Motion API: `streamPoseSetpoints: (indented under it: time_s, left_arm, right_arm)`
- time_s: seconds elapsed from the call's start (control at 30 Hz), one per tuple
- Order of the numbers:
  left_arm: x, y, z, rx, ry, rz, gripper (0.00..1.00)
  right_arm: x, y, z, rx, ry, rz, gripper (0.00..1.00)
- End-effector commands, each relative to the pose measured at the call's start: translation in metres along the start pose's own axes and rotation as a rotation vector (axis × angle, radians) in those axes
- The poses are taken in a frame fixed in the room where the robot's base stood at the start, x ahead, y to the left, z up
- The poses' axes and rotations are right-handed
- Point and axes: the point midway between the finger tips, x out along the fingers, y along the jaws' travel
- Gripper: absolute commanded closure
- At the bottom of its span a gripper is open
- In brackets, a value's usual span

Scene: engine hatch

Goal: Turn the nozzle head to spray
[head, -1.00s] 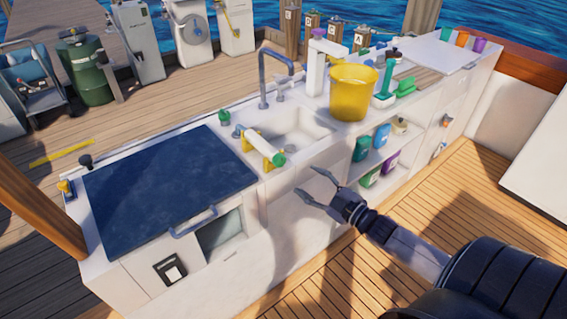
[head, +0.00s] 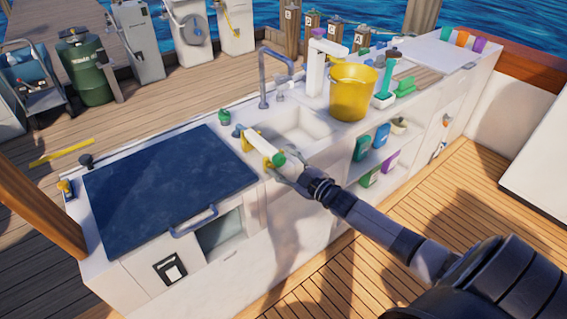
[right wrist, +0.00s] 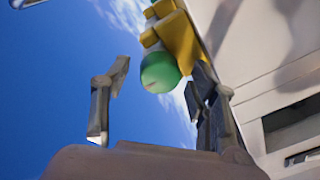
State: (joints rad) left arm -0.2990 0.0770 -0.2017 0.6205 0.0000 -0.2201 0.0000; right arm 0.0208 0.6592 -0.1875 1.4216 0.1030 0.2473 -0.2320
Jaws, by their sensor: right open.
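The nozzle (head: 262,146) is a white body with yellow parts and a green rounded end, and it lies at the front edge of the counter by the sink. My right gripper (head: 288,168) is open at its green end. In the right wrist view the green end (right wrist: 160,73) lies between and beyond the two spread fingers, with yellow parts (right wrist: 180,40) behind it. I cannot tell whether a finger touches it. My left gripper is not in view.
The sink (head: 297,128) with its tall faucet (head: 275,77) is just behind. A yellow bucket (head: 353,92) stands to the right on the counter. A dark blue hatch lid (head: 165,180) with a handle is to the left. Deck floor is clear in front.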

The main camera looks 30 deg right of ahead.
Motion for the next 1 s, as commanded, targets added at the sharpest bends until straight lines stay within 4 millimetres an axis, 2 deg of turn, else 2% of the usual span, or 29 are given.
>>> streamPoseSetpoints:
  time_s: [0.07, 0.17, 0.8, 1.0]
  left_arm:
    - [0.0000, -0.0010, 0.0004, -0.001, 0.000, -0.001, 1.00]
    - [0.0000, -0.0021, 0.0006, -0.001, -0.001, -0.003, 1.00]
    - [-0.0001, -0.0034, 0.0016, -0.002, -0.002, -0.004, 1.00]
    - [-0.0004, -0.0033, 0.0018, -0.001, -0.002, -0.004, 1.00]
  right_arm:
    - [-0.0001, -0.0001, -0.0001, 0.000, 0.000, 0.000, 0.46]
    - [-0.0001, -0.0001, -0.0002, 0.001, 0.000, 0.000, 0.52]
    - [-0.0004, -0.0007, -0.0002, 0.001, 0.001, -0.001, 0.94]
    - [-0.0004, -0.0009, -0.0002, 0.014, 0.001, 0.000, 0.94]
